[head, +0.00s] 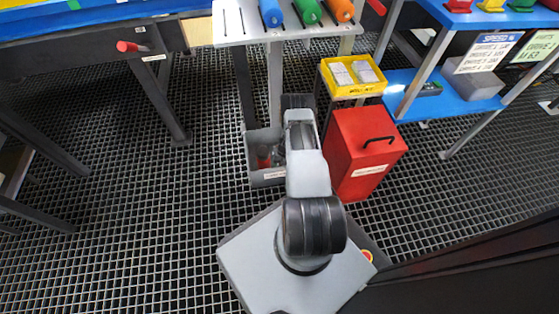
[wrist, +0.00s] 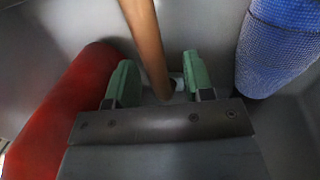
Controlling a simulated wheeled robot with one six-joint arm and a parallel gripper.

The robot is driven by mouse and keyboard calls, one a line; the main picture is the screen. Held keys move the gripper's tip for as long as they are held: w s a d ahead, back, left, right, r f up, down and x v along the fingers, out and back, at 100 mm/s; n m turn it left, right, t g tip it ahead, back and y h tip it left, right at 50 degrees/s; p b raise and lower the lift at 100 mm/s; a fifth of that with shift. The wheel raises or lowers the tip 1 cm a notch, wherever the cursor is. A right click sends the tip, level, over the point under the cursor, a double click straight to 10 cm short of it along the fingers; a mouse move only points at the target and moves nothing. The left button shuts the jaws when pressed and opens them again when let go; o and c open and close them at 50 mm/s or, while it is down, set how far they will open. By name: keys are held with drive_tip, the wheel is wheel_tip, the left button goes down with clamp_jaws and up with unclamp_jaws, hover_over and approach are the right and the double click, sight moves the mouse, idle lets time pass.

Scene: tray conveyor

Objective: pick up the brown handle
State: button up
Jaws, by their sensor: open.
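The brown handle (wrist: 146,42) shows in the wrist view as a long wooden rod, running from the top edge down to between the fingers of my gripper (wrist: 160,82). My gripper has two green fingers, spread apart, with the rod in the gap and clear space on both sides.
In the wrist view a red cylinder (wrist: 62,115) lies left of the fingers and a blue textured cylinder (wrist: 279,45) stands at right, near grey bin walls. In the head view a red box (head: 360,140) and a yellow bin (head: 347,91) stand right of the grey bin.

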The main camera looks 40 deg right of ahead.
drive_tip(key=shift+c, duration=0.3)
clamp_jaws()
idle(0.4)
